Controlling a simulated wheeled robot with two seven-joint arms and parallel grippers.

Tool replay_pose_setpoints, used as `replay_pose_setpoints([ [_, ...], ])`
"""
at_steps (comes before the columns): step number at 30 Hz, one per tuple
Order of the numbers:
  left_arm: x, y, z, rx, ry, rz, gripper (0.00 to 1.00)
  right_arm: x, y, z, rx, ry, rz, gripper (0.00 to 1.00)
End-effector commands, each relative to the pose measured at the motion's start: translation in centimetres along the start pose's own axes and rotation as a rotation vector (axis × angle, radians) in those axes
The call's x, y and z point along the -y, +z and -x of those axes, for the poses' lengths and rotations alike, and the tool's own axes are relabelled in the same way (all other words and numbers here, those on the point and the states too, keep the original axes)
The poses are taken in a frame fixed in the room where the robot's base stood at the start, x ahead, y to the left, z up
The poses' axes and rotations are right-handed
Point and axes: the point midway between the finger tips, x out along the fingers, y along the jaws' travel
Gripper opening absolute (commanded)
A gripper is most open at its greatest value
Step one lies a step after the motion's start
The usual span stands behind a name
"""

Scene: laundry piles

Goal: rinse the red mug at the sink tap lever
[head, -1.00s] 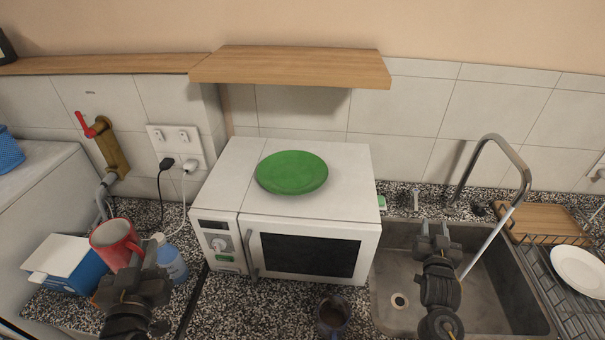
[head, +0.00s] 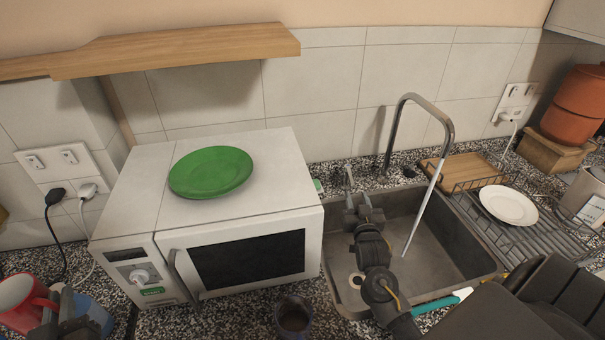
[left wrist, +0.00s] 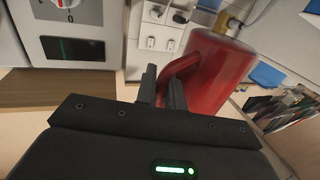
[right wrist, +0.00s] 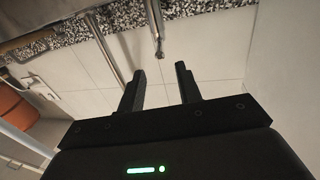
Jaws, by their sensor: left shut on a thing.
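The red mug (head: 22,305) is at the lower left of the head view, partly cut off by the picture's edge. My left gripper (head: 60,314) is shut on its handle, which shows between the fingers in the left wrist view (left wrist: 182,68). The mug's body (left wrist: 215,75) is tilted there. The tap lever (head: 348,178) stands at the sink's back left corner. My right gripper (head: 362,208) is open and empty just in front of it; the lever also shows beyond the fingers in the right wrist view (right wrist: 157,40). A pale stream (head: 424,205) falls from the tap spout (head: 447,132) into the sink (head: 470,262).
A microwave (head: 168,238) with a green plate (head: 210,172) on top stands between mug and sink. A dark cup (head: 293,317) is on the counter in front. A dish rack with a white plate (head: 508,205) is right of the sink. A shelf (head: 180,48) hangs above.

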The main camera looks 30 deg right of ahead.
Motion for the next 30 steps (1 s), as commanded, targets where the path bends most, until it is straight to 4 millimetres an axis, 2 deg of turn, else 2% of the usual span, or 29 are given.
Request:
replay_pose_setpoints([
  [9,0.0,-1.8,0.0,-0.003,0.0,-0.001,0.0,0.0,-0.4,-6.1,-0.001,0.001,0.001,0.35],
  [15,0.0,-2.4,0.0,-0.003,0.0,-0.001,0.0,0.0,-0.2,-9.2,-0.001,0.002,0.001,0.35],
  [21,0.0,-2.6,0.0,-0.003,0.0,-0.001,0.0,0.0,-0.2,-10.7,0.0,0.0,0.0,0.35],
  [30,0.0,-2.5,0.0,-0.003,0.0,-0.001,0.0,0.0,-0.1,-10.9,-0.001,0.0,0.0,0.35],
])
